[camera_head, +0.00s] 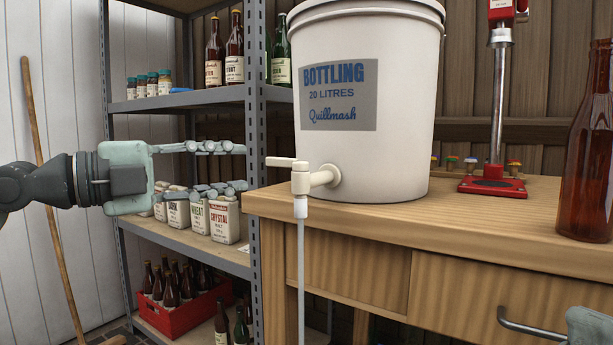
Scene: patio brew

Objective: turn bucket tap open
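The white bottling bucket (365,160) stands on the wooden worktop, with a blue-lettered label on its front. Its tap (300,177) sticks out low at the bucket's left side, past the worktop's edge. The tap's lever (281,161) points left, roughly level. A pale tube (300,265) hangs straight down from the spout. My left gripper (243,167) is open and empty, its two fingers reaching right, with the tips a little left of the lever and apart from it. Part of my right gripper (590,328) shows at the lower right corner; its fingers are out of frame.
A metal shelf (255,60) with bottles and malt bags is behind my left gripper. A red crate (182,311) sits low. A drawer handle (530,325) juts out.

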